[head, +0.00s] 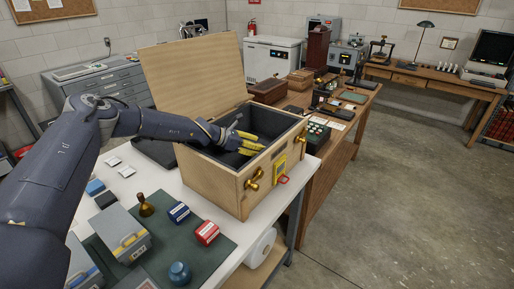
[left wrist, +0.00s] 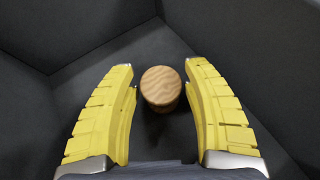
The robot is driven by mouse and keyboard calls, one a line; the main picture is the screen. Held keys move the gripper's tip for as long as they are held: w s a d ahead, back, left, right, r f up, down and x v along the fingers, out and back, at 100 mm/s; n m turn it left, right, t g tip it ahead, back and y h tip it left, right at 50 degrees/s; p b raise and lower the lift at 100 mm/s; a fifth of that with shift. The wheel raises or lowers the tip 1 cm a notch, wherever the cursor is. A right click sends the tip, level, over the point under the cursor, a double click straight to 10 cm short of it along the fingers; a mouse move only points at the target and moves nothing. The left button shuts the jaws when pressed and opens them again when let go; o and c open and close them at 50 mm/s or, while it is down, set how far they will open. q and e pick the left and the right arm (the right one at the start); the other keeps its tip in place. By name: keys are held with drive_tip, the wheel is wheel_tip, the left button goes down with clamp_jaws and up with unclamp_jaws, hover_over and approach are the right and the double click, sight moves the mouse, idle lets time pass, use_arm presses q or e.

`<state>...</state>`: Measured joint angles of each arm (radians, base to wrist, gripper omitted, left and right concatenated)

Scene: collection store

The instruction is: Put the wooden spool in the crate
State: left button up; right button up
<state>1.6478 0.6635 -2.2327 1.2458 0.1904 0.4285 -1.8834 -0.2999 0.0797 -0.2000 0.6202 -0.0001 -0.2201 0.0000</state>
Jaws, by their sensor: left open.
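The wooden crate (head: 222,187) stands on the white table with its lid raised and a dark lining inside. My left gripper (head: 262,143) reaches into it from the left, with yellow fingers inside the opening. In the left wrist view my left gripper (left wrist: 160,66) is open. The wooden spool (left wrist: 161,86), showing a round wood-grain end, is between the spread fingers, against the dark lining, with a gap to the right finger and a narrow one to the left. The spool is hidden in the head view. My right gripper is not in view.
A green mat (head: 195,255) in front holds a brass bell (head: 145,207), blue and red boxes, a blue jar (head: 179,273) and grey cases. The raised lid (head: 195,72) stands behind the opening. A wooden bench (head: 338,150) with several items lies beyond. Open floor is at right.

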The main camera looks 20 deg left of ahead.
use_arm(q)
drive_tip(key=shift+v, duration=3.65)
drive_tip(key=shift+c, duration=0.4)
